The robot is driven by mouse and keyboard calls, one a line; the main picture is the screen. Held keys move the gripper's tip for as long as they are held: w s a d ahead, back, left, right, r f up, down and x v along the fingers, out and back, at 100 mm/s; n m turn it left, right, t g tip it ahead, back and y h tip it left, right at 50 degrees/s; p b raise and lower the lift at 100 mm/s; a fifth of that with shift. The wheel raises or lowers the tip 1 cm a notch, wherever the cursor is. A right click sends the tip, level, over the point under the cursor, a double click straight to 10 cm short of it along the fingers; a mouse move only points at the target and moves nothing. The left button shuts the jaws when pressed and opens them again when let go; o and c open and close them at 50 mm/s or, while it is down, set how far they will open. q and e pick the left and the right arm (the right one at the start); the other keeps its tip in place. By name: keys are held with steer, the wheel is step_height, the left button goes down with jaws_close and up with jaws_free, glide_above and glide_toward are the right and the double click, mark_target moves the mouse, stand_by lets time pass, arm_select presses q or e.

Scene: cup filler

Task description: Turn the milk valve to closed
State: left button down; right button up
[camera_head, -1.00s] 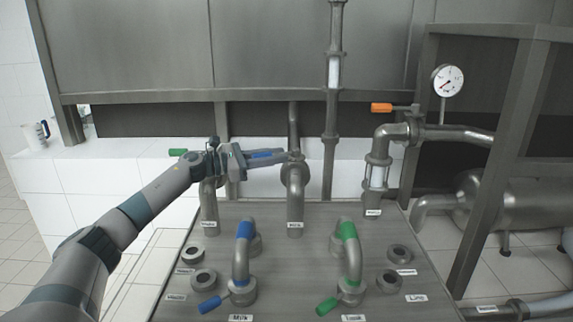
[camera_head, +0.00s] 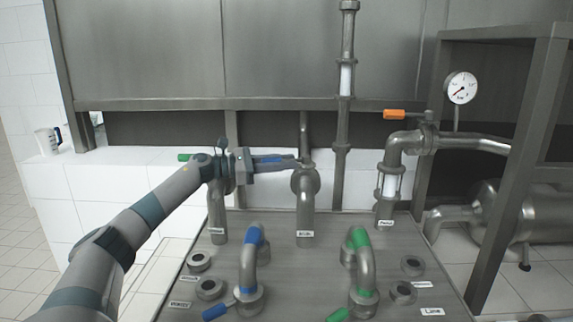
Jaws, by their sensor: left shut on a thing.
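The milk valve sits on top of the middle back pipe (camera_head: 306,205), which has a small label that seems to read Milk. Its blue lever (camera_head: 268,159) points left, roughly level. My left gripper (camera_head: 282,163) reaches in from the left and is shut on this blue lever. The fingers cover part of the lever, and their tips are close to the valve body. My right gripper is out of view.
A green lever (camera_head: 184,157) shows behind my left arm. An orange lever (camera_head: 394,115) is on the right pipe, near a round gauge (camera_head: 461,88). Curved pipes with blue (camera_head: 253,234) and green bands (camera_head: 358,238) stand in front on the metal panel. A white jug (camera_head: 47,140) is far left.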

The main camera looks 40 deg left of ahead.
arm_select(q)
steer(key=shift+r, duration=0.1)
steer(key=c, duration=1.6)
jaws_free()
steer(key=shift+o, duration=0.2)
steer(key=shift+r, duration=0.65)
steer(key=r, duration=0.1)
steer(key=d+r, duration=0.1)
steer(key=r, duration=0.1)
steer(key=shift+w, duration=0.1)
steer(key=w+d+r, duration=0.1)
steer(key=d+r, duration=0.5)
steer(key=d, duration=0.4)
steer(key=shift+w+d+r, duration=0.25)
steer(key=shift+d+r, duration=0.05)
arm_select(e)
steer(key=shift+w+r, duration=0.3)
